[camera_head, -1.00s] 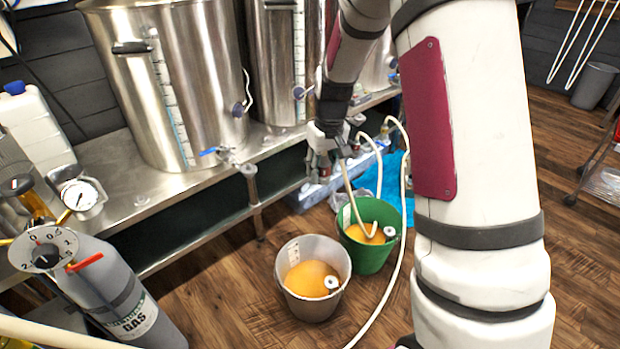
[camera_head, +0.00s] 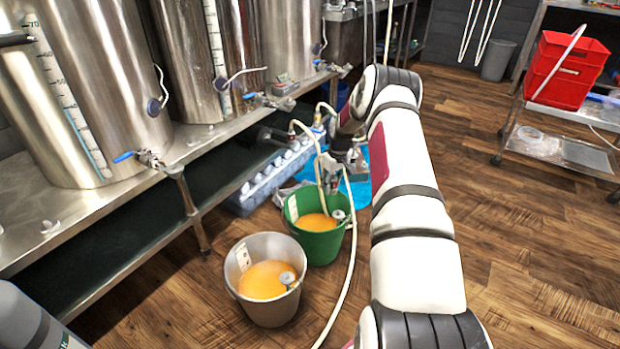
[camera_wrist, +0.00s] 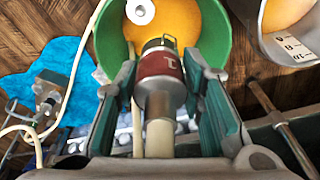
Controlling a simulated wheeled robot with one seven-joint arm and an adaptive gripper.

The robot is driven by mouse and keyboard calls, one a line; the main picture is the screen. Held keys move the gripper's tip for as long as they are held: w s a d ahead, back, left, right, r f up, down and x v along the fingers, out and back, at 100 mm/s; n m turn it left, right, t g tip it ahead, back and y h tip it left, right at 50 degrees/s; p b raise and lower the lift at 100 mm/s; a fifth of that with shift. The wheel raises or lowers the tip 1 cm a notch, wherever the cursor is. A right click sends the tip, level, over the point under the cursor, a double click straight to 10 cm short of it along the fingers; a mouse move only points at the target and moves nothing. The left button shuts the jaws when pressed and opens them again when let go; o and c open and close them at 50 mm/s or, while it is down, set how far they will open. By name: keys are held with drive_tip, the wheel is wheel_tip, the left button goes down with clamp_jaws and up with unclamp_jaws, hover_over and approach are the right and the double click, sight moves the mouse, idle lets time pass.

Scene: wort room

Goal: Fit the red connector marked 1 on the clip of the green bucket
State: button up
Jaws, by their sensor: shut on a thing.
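The red connector (camera_wrist: 160,66), with a mark like a 1 and a metal end, is between the fingers of my gripper (camera_wrist: 165,72) in the wrist view. A pale hose runs back from it. My gripper is shut on it. I cannot make out the bucket's clip clearly.
A grey bucket (camera_head: 268,311) with orange liquid stands beside the green one. A pale hose (camera_head: 347,270) trails over the floor. Steel kettles (camera_head: 75,100) stand on a steel bench at left. A trolley with red crates (camera_head: 564,70) is at right.

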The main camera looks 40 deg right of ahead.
drive_tip(key=shift+s+d+f+b, duration=0.2)
drive_tip(key=shift+d+f+b, duration=0.4)
drive_tip(key=shift+f, duration=0.85)
drive_tip(key=shift+s+d+f+b, duration=0.25)
drive_tip(key=shift+d+f+b, duration=0.3)
drive_tip(key=shift+f, duration=0.95)
drive_tip(key=shift+s+d+f+b, duration=0.2)
drive_tip(key=shift+d+f+b, duration=0.4)
drive_tip(key=shift+f, duration=0.85)
drive_tip(key=shift+a+f+b, duration=0.15)
drive_tip(key=shift+f+b, duration=0.45)
drive_tip(key=shift+b, duration=0.05)
drive_tip(key=shift+f+b, duration=1.25)
drive_tip(key=shift+f, duration=0.1)
drive_tip(key=o, duration=1.3)
drive_tip(key=shift+o, duration=0.2)
wheel_tip(320, 180, up, 12)
drive_tip(key=s, duration=0.2)
drive_tip(key=shift+a, duration=0.1)
